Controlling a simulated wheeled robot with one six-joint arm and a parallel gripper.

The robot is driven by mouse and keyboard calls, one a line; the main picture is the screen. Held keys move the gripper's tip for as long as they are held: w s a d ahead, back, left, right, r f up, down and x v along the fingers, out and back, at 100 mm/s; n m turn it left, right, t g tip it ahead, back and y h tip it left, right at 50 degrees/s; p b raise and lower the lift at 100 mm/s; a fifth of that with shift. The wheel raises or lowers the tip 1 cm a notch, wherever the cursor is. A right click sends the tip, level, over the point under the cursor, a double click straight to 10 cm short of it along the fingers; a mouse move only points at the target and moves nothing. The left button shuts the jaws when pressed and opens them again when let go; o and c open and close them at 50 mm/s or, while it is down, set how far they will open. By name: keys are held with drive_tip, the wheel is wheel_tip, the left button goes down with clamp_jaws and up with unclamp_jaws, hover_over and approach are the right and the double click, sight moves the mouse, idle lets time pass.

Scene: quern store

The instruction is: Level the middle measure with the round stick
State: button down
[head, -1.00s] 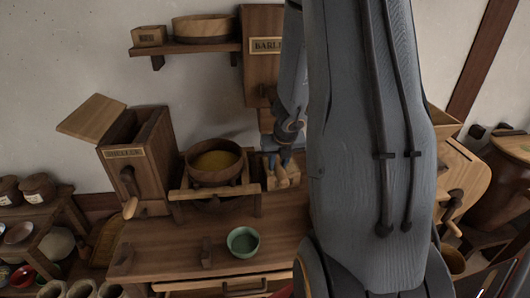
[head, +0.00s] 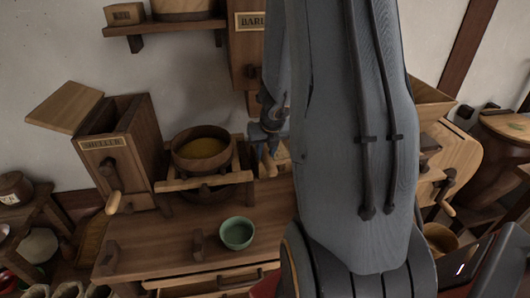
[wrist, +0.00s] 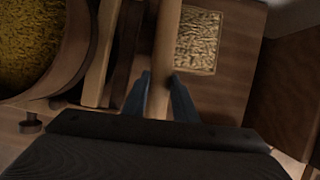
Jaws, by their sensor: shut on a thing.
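My gripper (wrist: 158,98) has its two blue fingers shut on a pale round stick (wrist: 165,45). The stick runs up and down the wrist view between the fingers. Just right of the stick is a square measure (wrist: 197,42) filled with pale grain; its surface looks rough. I cannot tell whether the stick touches this measure, or whether it is the middle one. No other measure can be made out. In the head view my gripper (head: 268,152) is right of the round sieve-like bowl, partly hidden by my arm.
A round wooden bowl of yellow grain (head: 202,158) stands on a wooden frame (head: 170,184) left of my gripper. A green bowl (head: 237,234) sits on the bench (head: 165,240). A tall box labelled SHELLER (head: 105,150) stands further left. My arm hides the bench's right part.

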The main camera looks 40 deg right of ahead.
drive_tip(key=shift+f+b, duration=1.55)
drive_tip(key=shift+b, duration=0.2)
drive_tip(key=shift+f+b, duration=0.25)
drive_tip(key=shift+b, duration=0.05)
drive_tip(key=shift+s+d, duration=0.3)
drive_tip(key=shift+d, duration=0.5)
drive_tip(key=shift+s+d, duration=0.3)
drive_tip(key=shift+d, duration=0.5)
drive_tip(key=shift+s+d, duration=0.3)
drive_tip(key=shift+d, duration=0.5)
drive_tip(key=shift+d+p, duration=0.15)
drive_tip(key=shift+p, duration=0.15)
drive_tip(key=shift+s+d+p, duration=0.15)
drive_tip(key=shift+s+d, duration=0.1)
drive_tip(key=shift+d, duration=0.4)
drive_tip(key=shift+s+d+p, duration=0.1)
drive_tip(key=shift+s+d, duration=0.2)
drive_tip(key=shift+d, duration=0.3)
drive_tip(key=shift+s+d+p, duration=0.15)
drive_tip(key=shift+s+d, duration=0.1)
drive_tip(key=shift+d, duration=0.4)
drive_tip(key=shift+r, duration=0.1)
drive_tip(key=w+a+r+p, duration=0.1)
drive_tip(key=a+r+p, duration=0.3)
drive_tip(key=r+p, duration=0.2)
drive_tip(key=shift+w+r+p, duration=0.2)
drive_tip(key=shift+w+p, duration=0.1)
drive_tip(key=shift+p, duration=0.25)
